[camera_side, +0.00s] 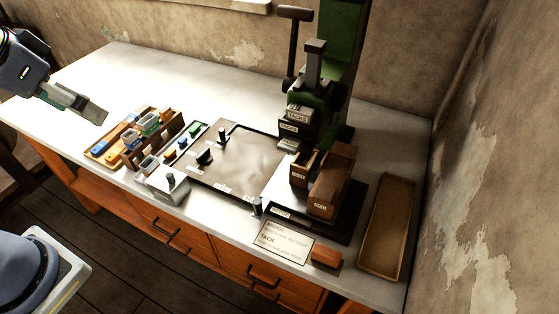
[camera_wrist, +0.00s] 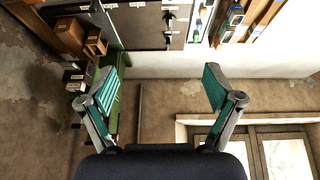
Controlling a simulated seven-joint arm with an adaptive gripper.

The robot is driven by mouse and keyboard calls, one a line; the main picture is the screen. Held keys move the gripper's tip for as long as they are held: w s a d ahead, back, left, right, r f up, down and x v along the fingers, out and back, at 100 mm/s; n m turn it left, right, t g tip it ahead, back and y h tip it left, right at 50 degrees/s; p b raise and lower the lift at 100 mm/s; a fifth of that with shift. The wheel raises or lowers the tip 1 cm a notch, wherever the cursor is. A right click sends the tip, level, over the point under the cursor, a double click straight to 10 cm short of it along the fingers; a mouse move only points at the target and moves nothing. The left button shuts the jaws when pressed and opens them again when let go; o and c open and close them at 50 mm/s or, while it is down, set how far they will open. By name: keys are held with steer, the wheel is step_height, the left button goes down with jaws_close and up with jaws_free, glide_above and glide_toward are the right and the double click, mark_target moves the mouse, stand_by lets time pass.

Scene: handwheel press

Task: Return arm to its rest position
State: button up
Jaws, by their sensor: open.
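My gripper (camera_side: 92,112) is at the left of the side view, above the left end of the white bench. It stands apart from everything on the bench. In the wrist view my gripper (camera_wrist: 164,88) shows two green-padded fingers spread wide with nothing between them. The green handwheel press (camera_side: 338,60) stands upright at the back right of the bench, well away from my gripper. Brown wooden boxes (camera_side: 332,182) sit at its front, and they also show at the upper left of the wrist view (camera_wrist: 70,38).
A wooden rack of coloured items (camera_side: 150,150) sits on the bench below and right of my gripper. A dark tray (camera_side: 240,158) lies mid-bench. A long empty wooden tray (camera_side: 387,228) is at the right. The bench's back left (camera_side: 170,85) is clear. A wall stands behind.

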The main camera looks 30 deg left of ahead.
steer(key=shift+s+a+f, duration=0.25)
steer(key=shift+s+a, duration=0.15)
steer(key=shift+s, duration=0.25)
steer(key=shift+s+a+f, duration=0.25)
steer(key=shift+s+a, duration=0.1)
steer(key=shift+s, duration=0.25)
stand_by(0.3)
